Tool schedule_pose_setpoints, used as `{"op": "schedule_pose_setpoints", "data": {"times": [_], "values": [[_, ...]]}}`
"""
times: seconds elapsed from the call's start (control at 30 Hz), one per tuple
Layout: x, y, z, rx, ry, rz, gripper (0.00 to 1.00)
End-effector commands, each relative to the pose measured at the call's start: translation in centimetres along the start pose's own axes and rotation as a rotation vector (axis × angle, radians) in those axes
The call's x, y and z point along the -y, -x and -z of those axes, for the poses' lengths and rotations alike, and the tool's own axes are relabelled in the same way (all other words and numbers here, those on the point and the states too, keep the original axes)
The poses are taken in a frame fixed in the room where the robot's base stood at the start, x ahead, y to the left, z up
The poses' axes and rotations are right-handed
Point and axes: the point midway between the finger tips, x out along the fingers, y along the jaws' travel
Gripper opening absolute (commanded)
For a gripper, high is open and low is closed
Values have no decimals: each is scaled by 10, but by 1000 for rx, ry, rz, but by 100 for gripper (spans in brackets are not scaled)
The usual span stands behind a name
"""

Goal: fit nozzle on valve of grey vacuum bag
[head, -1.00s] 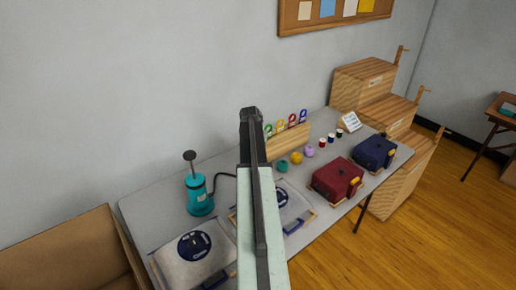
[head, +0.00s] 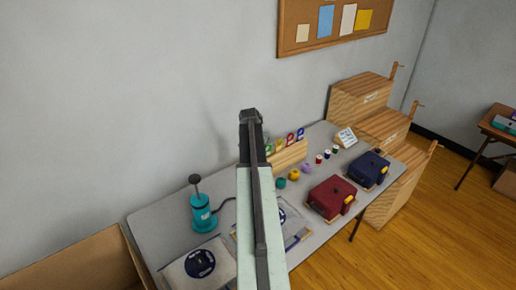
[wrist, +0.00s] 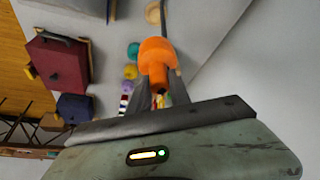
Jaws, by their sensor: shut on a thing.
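My gripper (wrist: 155,92) is shut on an orange nozzle (wrist: 157,52), which sticks out beyond the fingers in the wrist view. In the head view my arm rises across the middle, its end (head: 250,116) in front of the wall; the nozzle is hidden there. Two pale bags with dark blue round valves lie on the table. The left bag (head: 176,276) shows its valve (head: 200,263); the right bag (head: 296,229) and its valve (head: 281,214) are partly hidden by my arm. I cannot tell surely which is the grey one. The nozzle is apart from both valves.
A teal pump (head: 202,213) stands behind the left bag, its dark hose running behind my arm. A red case (head: 331,198), a blue case (head: 368,169), yarn balls (head: 293,174) and spools (head: 326,154) occupy the table's right. Wooden boxes (head: 360,92) stand beyond; a cardboard box (head: 90,265) is at left.

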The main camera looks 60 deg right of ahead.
Motion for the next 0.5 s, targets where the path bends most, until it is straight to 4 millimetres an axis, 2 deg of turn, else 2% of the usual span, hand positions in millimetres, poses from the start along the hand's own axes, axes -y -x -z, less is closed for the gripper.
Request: {"op": "schedule_pose_setpoints", "data": {"times": [0.5], "values": [[-42,24,-57,0,-273,-113,0]]}}
